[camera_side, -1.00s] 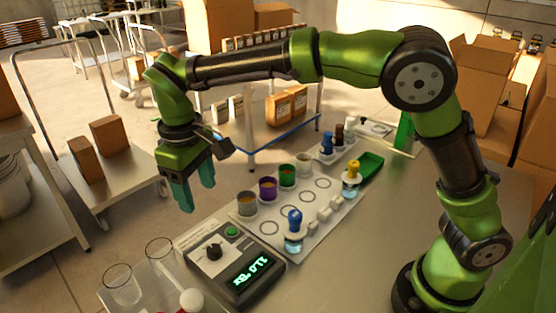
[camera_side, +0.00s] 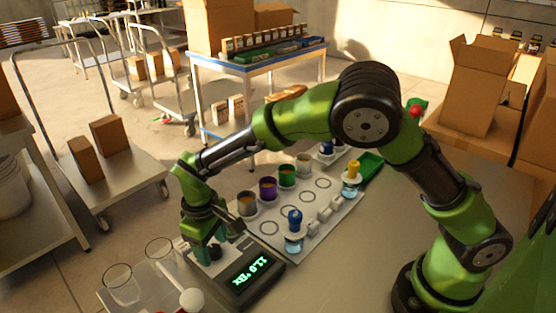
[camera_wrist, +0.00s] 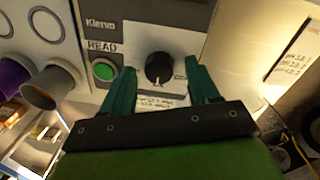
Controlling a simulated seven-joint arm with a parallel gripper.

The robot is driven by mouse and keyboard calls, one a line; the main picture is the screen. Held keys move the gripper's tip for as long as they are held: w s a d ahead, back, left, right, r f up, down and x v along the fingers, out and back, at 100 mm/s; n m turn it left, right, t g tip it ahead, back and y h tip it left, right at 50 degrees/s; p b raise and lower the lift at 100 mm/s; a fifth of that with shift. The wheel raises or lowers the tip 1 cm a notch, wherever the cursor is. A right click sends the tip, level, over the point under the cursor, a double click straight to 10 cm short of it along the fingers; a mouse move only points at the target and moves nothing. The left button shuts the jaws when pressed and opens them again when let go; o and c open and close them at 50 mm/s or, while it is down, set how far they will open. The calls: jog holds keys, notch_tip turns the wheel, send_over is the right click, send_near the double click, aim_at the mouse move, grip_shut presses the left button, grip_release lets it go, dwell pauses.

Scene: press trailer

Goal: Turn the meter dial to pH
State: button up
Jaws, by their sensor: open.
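The meter (camera_side: 250,278) is a grey and white box at the front of the table, with a lit green display that seems to read 11.0 °Bx. Its black round dial (camera_wrist: 158,68) shows in the wrist view, with a pale pointer mark toward the bottom of the picture. A green button (camera_wrist: 104,70) marked READ is left of the dial. My gripper (camera_wrist: 162,74) is open, with one teal finger on each side of the dial. I see gaps between fingers and dial. In the side view my gripper (camera_side: 208,250) is down over the meter's dial end and largely hides the dial.
A white tray (camera_side: 268,243) with several coloured cups and a blue-capped bottle (camera_side: 294,232) stands just behind the meter. Clear glass beakers (camera_side: 122,286) and a white round-topped object (camera_side: 191,300) are close on the near left. The table right of the meter is clear.

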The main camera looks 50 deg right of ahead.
jog(key=shift+f, duration=0.15)
jog(key=shift+c, duration=0.3)
jog(key=c, duration=1)
jog(key=shift+m, duration=0.3)
jog(key=m, duration=0.5)
jog(key=shift+w, duration=0.1)
jog(key=m, duration=0.6)
jog(key=shift+g, duration=0.3)
jog(key=shift+d+m, duration=0.1)
jog(key=shift+m, duration=0.2)
jog(key=o, duration=1.1)
jog(key=shift+c, duration=0.2)
